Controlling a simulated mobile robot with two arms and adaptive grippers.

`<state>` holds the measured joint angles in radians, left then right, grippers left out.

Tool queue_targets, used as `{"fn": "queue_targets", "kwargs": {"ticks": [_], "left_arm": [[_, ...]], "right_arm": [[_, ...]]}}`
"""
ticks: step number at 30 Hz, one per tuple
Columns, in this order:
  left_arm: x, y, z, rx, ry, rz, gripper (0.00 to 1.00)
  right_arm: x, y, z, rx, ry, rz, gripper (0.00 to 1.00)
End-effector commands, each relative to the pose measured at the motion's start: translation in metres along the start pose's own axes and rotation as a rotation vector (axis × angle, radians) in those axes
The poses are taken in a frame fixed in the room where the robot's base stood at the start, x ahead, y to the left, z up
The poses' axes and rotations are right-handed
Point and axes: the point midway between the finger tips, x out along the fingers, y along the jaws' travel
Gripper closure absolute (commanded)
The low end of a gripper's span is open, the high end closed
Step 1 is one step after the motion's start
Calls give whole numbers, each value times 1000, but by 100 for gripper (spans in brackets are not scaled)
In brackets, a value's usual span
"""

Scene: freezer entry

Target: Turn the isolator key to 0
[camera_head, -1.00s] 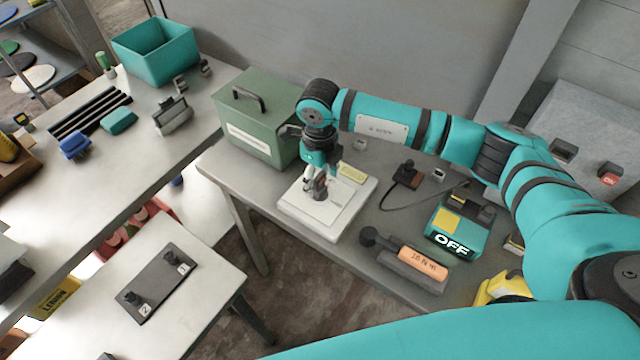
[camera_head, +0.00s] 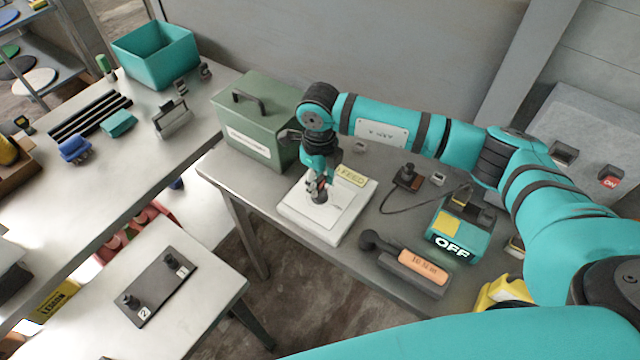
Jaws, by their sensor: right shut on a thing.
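The isolator is a white flat box (camera_head: 334,226) on the grey table, with a yellow label (camera_head: 351,176) at its back edge. Its dark key (camera_head: 320,197) sits on top of the box. My right gripper (camera_head: 318,186) points down over the box and is shut on the key. The fingers hide part of the key, and I cannot read its position or any 0 mark. My left gripper is not in view.
A green case (camera_head: 256,120) stands close behind and left of the isolator. To the right are a black switch with a cable (camera_head: 408,178), a teal box reading OFF (camera_head: 460,236) and an orange-handled tool (camera_head: 422,264). A black plate (camera_head: 155,285) lies on the lower left table.

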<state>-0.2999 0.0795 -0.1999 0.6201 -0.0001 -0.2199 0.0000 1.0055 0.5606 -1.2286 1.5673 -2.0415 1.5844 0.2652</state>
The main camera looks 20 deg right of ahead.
Motion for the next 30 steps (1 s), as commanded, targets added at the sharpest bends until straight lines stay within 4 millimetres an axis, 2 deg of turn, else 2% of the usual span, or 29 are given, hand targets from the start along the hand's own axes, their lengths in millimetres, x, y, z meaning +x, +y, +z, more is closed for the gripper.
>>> {"fn": "queue_targets", "kwargs": {"ticks": [7,8,12,14,19,26,30], "left_arm": [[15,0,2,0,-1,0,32],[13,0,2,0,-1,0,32],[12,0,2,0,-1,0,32],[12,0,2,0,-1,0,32],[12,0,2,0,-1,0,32],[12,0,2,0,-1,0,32],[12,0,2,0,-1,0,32]], "right_arm": [[3,0,0,-110,-1,-1,100],[1,0,0,-111,-1,-1,63],[1,0,0,-109,0,0,44],[1,0,0,-108,0,0,38],[1,0,0,-108,0,0,38],[1,0,0,-108,0,0,9],[1,0,0,-107,0,0,9]]}}
